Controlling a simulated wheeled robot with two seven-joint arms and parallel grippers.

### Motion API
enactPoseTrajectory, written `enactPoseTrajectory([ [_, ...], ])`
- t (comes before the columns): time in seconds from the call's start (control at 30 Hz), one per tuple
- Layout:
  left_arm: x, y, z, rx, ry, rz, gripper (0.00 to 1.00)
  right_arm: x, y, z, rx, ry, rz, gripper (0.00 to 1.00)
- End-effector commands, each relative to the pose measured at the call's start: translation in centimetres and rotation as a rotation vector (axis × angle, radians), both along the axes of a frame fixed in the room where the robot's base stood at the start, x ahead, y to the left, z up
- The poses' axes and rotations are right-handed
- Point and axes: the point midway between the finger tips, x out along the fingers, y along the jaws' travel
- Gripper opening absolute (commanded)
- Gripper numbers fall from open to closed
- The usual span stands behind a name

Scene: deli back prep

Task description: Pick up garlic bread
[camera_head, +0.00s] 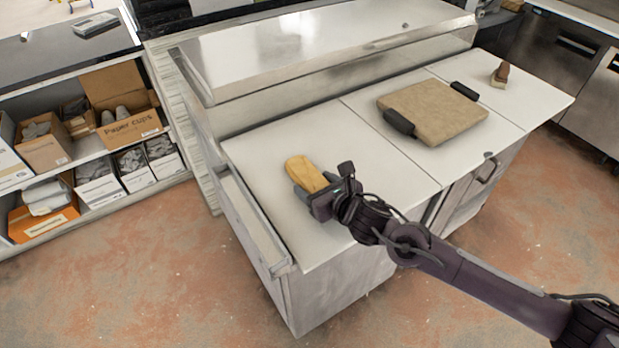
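The garlic bread (304,172) is a golden-brown, elongated piece near the left end of the white counter top (262,150). My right arm reaches in from the lower right, and its gripper (318,188) is at the near end of the bread. The fingers lie on either side of the bread's near part, which sits between them. The gripper hides the near end, and I cannot tell whether the fingers press on the bread or whether it is lifted off the counter. My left gripper is not in view.
A tan board with dark handles (432,110) lies on the counter to the right. A small brown-handled tool (501,75) stands at the far right. A raised steel lid (330,42) runs along the back. Shelves with cardboard boxes (130,118) stand at left.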

Motion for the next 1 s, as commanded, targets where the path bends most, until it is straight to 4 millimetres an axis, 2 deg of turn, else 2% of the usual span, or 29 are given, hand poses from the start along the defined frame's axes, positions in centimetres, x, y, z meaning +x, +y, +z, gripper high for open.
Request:
enactPoseTrajectory([
  [0.03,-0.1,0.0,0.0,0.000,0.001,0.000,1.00,0.0,0.0,0.0,0.000,0.000,0.000,0.56],
  [0.27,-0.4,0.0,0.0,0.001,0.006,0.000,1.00,0.0,0.0,0.1,0.002,-0.001,0.000,0.28],
  [0.53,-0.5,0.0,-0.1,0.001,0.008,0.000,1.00,0.0,0.0,0.3,0.002,-0.001,0.000,0.28],
  [0.67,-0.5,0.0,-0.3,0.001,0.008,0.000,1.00,0.0,0.0,1.1,0.003,-0.003,0.002,0.28],
  [0.87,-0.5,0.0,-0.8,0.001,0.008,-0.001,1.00,0.1,0.0,4.4,0.003,-0.008,0.001,0.28],
  [1.0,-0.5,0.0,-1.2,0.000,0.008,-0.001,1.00,0.1,0.0,8.3,0.004,-0.009,0.002,0.28],
])
